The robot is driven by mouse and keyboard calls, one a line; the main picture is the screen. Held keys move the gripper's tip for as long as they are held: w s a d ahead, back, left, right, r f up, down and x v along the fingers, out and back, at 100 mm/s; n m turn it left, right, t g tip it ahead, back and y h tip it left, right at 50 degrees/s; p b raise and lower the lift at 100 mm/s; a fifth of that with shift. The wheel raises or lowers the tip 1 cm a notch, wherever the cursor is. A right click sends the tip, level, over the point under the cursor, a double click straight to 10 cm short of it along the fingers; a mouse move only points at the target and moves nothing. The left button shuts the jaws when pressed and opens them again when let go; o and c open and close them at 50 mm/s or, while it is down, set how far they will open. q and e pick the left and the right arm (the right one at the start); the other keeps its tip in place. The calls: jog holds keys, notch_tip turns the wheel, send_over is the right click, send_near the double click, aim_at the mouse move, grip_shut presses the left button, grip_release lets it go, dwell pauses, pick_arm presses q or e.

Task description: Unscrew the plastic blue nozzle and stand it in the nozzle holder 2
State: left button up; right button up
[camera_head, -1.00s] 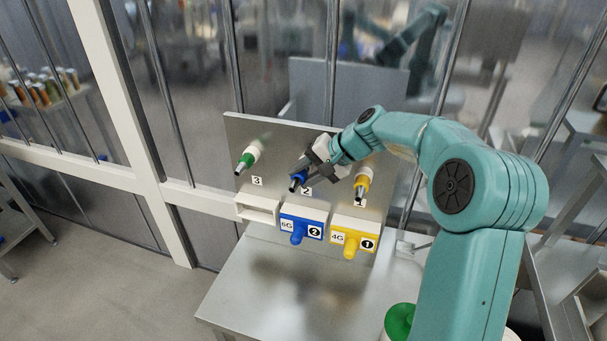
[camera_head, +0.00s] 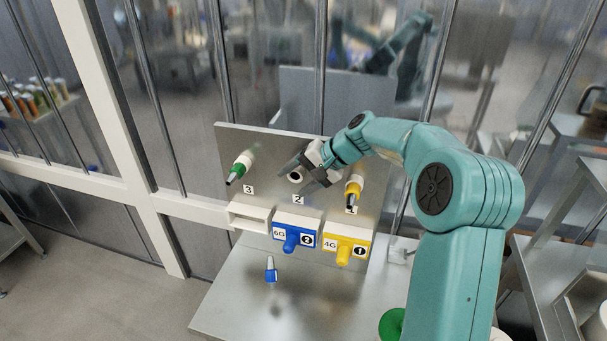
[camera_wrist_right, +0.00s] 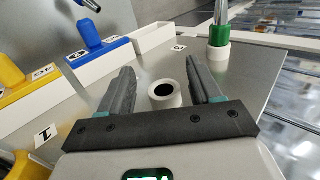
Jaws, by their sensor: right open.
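The blue nozzle (camera_head: 270,270), with a grey tip, is loose below the panel, over the metal table, its tip up. I cannot tell whether it touches the table. Part of it shows at the top of the wrist view (camera_wrist_right: 90,5). The blue nozzle holder 2 (camera_head: 311,227), marked 6G and 2, sits low on the panel with a blue knob in front. My right gripper (camera_head: 301,176) is open and empty at outlet 2. In the wrist view its fingers stand either side of the bare white socket (camera_wrist_right: 165,101). My left gripper is not in view.
A green nozzle (camera_head: 234,173) is on outlet 3 and a yellow nozzle (camera_head: 353,190) on outlet 1, close beside my right gripper. A white holder (camera_head: 249,216) and a yellow holder (camera_head: 345,247) flank the blue one. The metal table (camera_head: 235,310) is otherwise mostly clear.

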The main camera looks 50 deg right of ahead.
jog(key=b+v, duration=0.2)
jog(key=v, duration=1.4)
jog(key=shift+r, duration=0.15)
jog(key=shift+s, duration=0.1)
jog(key=shift+a, duration=0.1)
